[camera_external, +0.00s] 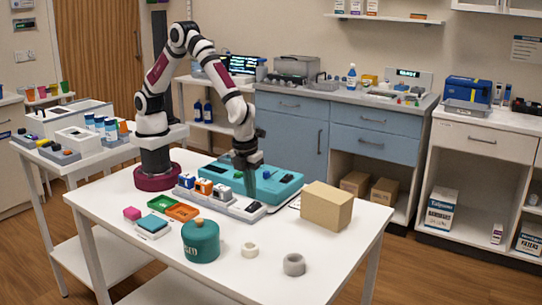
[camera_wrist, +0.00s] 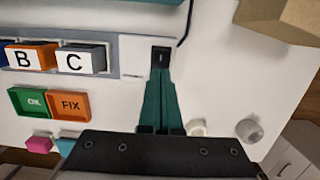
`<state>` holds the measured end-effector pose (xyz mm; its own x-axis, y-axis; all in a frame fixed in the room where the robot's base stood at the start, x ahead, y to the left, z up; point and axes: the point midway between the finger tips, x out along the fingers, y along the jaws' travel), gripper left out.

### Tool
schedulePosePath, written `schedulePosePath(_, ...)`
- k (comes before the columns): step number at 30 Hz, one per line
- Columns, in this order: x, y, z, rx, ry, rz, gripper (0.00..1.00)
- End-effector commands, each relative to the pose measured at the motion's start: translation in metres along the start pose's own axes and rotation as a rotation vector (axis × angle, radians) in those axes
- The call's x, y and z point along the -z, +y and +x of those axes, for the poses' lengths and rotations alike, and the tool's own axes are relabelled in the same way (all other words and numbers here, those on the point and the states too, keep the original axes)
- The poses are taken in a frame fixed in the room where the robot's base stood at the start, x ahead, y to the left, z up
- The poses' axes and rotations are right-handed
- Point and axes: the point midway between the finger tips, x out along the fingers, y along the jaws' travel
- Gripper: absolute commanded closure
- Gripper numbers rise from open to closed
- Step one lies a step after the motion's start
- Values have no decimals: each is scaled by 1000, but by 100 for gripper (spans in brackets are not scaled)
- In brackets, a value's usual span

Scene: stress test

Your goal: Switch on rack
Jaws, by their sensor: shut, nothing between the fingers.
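The rack (camera_external: 232,206) is a long grey-white strip in the middle of the table, and its right end shows in the wrist view (camera_wrist: 134,58). It holds an orange block B (camera_wrist: 32,57), a white block C (camera_wrist: 76,62) and a dark blue block (camera_external: 187,181). A small black rocker switch (camera_wrist: 160,55) sits on the rack's right end. My gripper (camera_wrist: 160,72) is shut and empty, its green fingertips right at the switch's near edge; I cannot tell whether they touch.
A teal case (camera_external: 285,188) lies directly behind the rack, with a cardboard box (camera_external: 327,206) to the right. In front are a teal pot (camera_external: 200,241), two rings, green and orange trays (camera_external: 183,212) and a pink cube (camera_external: 132,213).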

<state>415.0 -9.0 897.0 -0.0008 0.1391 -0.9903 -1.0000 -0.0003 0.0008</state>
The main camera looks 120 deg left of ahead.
Motion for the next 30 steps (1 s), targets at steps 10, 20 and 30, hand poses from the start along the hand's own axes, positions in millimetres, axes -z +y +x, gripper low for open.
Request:
schedulePosePath(10, 0, -1, -84, 4, 0, 1, 100)
schedulePosePath(20, 0, 0, -116, 0, 0, 1, 100)
schedulePosePath(30, -14, 0, -115, 0, 1, -4, 100)
